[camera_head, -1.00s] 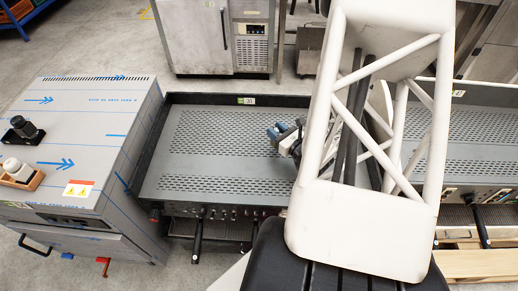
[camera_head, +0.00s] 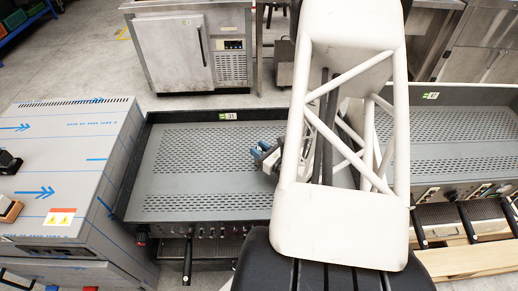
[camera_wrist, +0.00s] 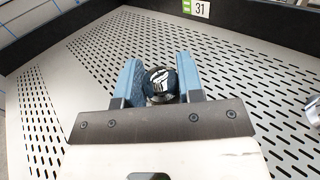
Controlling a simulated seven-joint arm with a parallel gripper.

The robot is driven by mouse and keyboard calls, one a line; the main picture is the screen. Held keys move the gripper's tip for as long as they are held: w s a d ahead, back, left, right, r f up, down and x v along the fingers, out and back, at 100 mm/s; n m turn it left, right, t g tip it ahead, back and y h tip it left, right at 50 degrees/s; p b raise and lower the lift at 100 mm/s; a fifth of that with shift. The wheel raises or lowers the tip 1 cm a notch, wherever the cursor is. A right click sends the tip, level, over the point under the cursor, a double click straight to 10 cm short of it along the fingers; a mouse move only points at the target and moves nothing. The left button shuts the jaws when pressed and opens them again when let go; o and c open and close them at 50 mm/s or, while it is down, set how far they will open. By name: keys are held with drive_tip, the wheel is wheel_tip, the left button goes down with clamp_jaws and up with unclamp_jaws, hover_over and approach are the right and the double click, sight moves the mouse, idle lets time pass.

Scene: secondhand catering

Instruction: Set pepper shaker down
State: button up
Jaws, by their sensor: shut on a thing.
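The pepper shaker (camera_wrist: 161,82) shows in the wrist view as a round, dark, shiny top with pale reflections, between the two blue fingers of my gripper (camera_wrist: 160,85). The fingers are shut on it, and its lower body is mostly hidden. In the head view my gripper (camera_head: 265,153) is over the grey perforated top of the middle appliance (camera_head: 205,175), right of its centre and partly behind my arm. I cannot tell whether the shaker touches the surface. The shaker itself is not clear in the head view.
A raised dark rim (camera_head: 185,117) with a "31" tag borders the perforated top, whose left part is clear. A steel-topped unit (camera_head: 75,150) stands left, with a dark object (camera_head: 8,163) and a wooden holder (camera_head: 9,210) at its cut-off edge. Another perforated appliance (camera_head: 450,145) is right.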

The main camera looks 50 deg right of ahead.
drive_tip(key=shift+f, duration=0.15)
drive_tip(key=o, duration=1)
drive_tip(key=shift+c, duration=0.2)
drive_tip(key=shift+s, duration=5.95)
drive_tip(key=shift+o, duration=0.9)
